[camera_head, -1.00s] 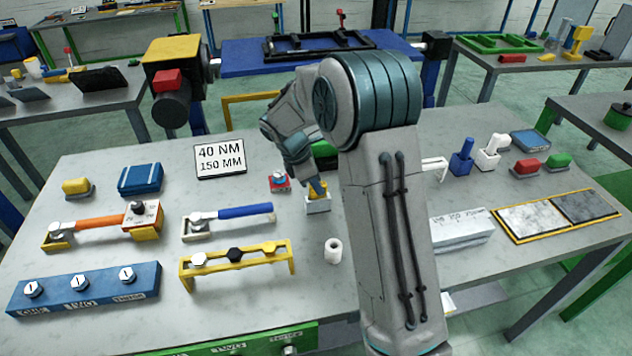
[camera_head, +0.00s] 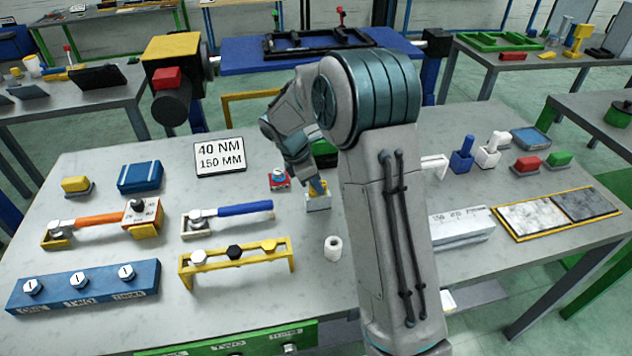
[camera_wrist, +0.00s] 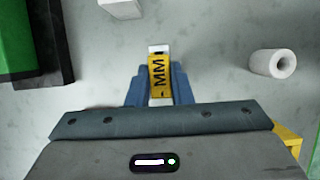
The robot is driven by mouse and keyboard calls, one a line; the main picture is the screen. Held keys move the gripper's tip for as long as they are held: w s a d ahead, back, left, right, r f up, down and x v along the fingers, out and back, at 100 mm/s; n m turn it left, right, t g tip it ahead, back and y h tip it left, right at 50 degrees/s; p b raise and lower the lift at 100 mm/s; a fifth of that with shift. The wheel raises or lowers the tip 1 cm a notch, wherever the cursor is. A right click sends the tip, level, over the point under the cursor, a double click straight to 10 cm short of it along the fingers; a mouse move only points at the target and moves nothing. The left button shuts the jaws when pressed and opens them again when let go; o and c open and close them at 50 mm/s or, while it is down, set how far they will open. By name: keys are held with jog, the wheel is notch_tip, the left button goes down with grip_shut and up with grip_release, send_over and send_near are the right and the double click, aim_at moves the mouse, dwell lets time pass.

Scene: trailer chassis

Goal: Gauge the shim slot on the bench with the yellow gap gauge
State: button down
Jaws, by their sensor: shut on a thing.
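The yellow gap gauge (camera_wrist: 158,78), marked "MM", is between the blue fingers of my gripper (camera_wrist: 159,92) in the wrist view. My gripper is shut on it. In the head view my gripper (camera_head: 318,187) points down over a small white block (camera_head: 318,204) on the bench, with the yellow gauge (camera_head: 312,193) at the block's top. White ends of the block show above and below the gauge in the wrist view. The slot itself is hidden by the gauge and fingers, so I cannot tell how deep the gauge sits.
A white roll (camera_head: 333,248) stands on the bench (camera_head: 345,290) close to the block. A yellow rack (camera_head: 235,256) and a blue-handled wrench (camera_head: 229,214) lie to the left. My arm hides part of the bench's right side.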

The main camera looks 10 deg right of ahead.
jog(key=shift+r, duration=0.15)
jog(key=shift+r+p, duration=3.2)
jog(key=shift+r, duration=0.7)
